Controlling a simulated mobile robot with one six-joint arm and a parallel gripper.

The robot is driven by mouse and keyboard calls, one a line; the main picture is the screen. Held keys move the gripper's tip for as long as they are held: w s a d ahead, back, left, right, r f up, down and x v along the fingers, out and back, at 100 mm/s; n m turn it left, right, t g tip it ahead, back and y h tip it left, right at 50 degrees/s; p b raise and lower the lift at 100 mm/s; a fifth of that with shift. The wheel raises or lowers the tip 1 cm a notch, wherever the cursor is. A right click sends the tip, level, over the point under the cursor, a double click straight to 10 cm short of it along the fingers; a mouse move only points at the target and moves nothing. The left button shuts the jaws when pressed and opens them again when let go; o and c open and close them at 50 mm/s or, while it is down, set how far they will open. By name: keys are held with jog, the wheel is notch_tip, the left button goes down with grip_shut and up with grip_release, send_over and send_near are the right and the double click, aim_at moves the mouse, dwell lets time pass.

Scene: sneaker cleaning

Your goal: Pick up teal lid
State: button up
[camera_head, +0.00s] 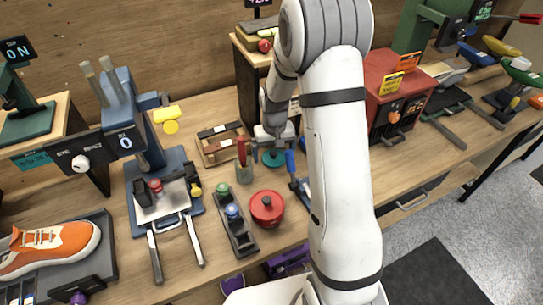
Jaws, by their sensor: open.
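A small round teal lid (273,160) lies on the wooden bench near the middle of the picture. My gripper (271,152) points down just above it, with its two fingers apart and nothing seen between them. The lid shows between and below the fingertips; I cannot tell whether they touch it. My wrist hides the area behind the lid.
A red-handled tool in a grey holder (244,166) stands close left of my gripper. A blue-handled tool (291,168) is close on the right. A red lidded pot (267,208) and a dark tray (237,226) with colored knobs stand in front. A wooden tray (222,143) is behind left.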

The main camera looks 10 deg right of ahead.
jog(key=shift+f, duration=0.35)
jog(key=shift+c, duration=0.2)
jog(key=c, duration=1)
